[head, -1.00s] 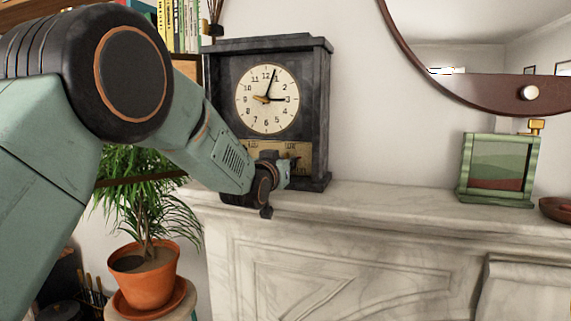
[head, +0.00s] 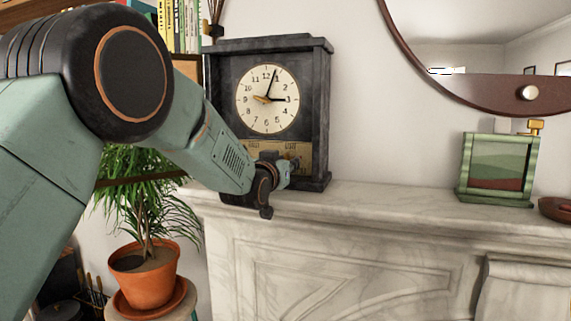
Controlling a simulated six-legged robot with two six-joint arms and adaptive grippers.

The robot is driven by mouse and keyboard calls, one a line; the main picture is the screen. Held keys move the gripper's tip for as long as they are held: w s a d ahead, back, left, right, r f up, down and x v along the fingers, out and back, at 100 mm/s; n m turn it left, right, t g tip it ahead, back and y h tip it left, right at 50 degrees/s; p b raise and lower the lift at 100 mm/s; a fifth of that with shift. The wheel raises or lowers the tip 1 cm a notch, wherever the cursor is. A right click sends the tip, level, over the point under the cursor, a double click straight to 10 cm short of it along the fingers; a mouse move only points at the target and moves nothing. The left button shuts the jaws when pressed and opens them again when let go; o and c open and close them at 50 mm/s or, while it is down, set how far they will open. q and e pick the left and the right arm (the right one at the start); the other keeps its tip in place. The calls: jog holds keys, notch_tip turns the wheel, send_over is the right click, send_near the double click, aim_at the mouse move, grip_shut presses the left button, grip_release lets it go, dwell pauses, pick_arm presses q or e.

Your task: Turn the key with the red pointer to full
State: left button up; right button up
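A dark stone mantel clock (head: 319,110) stands on the left end of the marble mantel. Its round cream dial (head: 267,99) has black hands and a brass-coloured piece left of the centre. Below the dial is a brass plate (head: 304,146) with small lettering too small to read. My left gripper (head: 288,168) is at the lower front of the clock, in front of this plate. The arm and gripper hide the lower left of the plate. I cannot make out a key or a red pointer. Whether the fingers are shut or touch anything is unclear. My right gripper is out of view.
A green framed box (head: 463,166) with a brass piece on top stands right on the mantel (head: 380,198), near a brown dish (head: 556,209). The mantel between clock and box is clear. A round mirror (head: 470,40) hangs above. A potted plant (head: 148,277) stands lower left.

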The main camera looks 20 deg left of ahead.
pick_arm(q)
jog(key=shift+s, duration=0.1)
jog(key=s, duration=1.2)
jog(key=shift+a, duration=0.2)
jog(key=shift+w, duration=0.15)
